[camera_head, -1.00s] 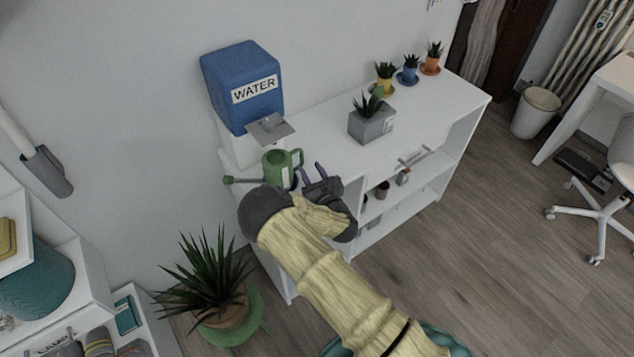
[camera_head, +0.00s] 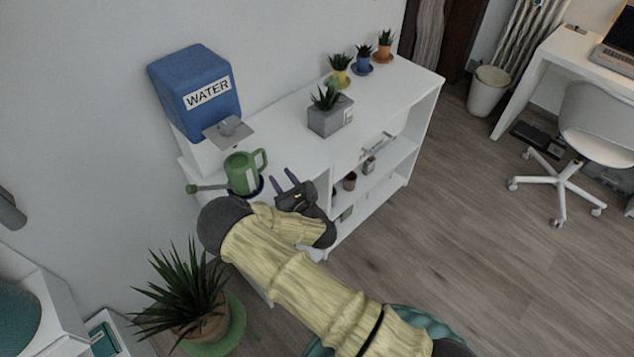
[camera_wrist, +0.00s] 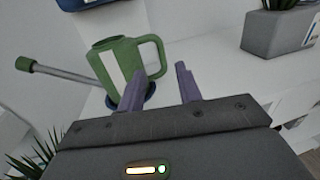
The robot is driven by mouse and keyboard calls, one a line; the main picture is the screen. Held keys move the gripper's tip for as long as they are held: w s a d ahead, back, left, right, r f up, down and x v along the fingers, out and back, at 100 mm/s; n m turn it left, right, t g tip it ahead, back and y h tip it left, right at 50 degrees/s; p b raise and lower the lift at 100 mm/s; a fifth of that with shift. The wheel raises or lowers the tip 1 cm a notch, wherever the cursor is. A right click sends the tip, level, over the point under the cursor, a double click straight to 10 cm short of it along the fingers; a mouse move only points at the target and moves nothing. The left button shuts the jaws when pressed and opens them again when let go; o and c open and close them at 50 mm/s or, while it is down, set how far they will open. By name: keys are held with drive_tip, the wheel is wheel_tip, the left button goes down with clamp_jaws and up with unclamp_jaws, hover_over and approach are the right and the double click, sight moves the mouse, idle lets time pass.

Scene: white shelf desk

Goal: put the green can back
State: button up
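The green can (camera_head: 241,175) is a watering can with a long spout pointing left. It stands upright on a dark blue round base at the front left of the white shelf desk (camera_head: 290,150), just below the water dispenser. My gripper (camera_head: 285,178) is open and empty, just right of the can and apart from it in the head view. In the wrist view the can (camera_wrist: 118,62) stands beyond the fingers (camera_wrist: 160,88), its handle to the right. The left finger overlaps the can's lower part in that view; I cannot tell whether they touch.
The blue water dispenser (camera_head: 195,88) stands behind the can. A grey planter (camera_head: 330,117) sits to the right on the desk, with several small potted plants (camera_head: 340,72) farther back. A large potted plant (camera_head: 190,300) stands on the floor at left. The desk top between can and planter is clear.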

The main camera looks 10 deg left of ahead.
drive_tip(key=shift+d, duration=0.1)
drive_tip(key=w+d+r+m+g+h, duration=0.1)
drive_tip(key=d+r+m+g+h, duration=0.15)
drive_tip(key=d+m+h, duration=0.65)
drive_tip(key=w+d+r+m+g+h, duration=0.15)
drive_tip(key=d+r+m, duration=0.25)
drive_tip(key=d+m, duration=1.05)
drive_tip(key=s+d+r+m+g, duration=0.2)
drive_tip(key=s+r+m, duration=0.1)
drive_tip(key=s+m, duration=0.3)
drive_tip(key=s+d+r+m+g, duration=0.3)
drive_tip(key=s+r+m, duration=0.1)
drive_tip(key=s+m, duration=0.3)
drive_tip(key=s+d+r+m+g, duration=0.2)
drive_tip(key=s+r+m, duration=0.1)
drive_tip(key=s+m, duration=0.4)
drive_tip(key=s, duration=0.3)
drive_tip(key=shift+s+d+r+g, duration=0.25)
drive_tip(key=shift+s+r+g, duration=0.05)
drive_tip(key=shift+r, duration=0.1)
drive_tip(key=shift+m+h, duration=0.25)
drive_tip(key=shift+o, duration=0.2)
drive_tip(key=shift+w, duration=0.15)
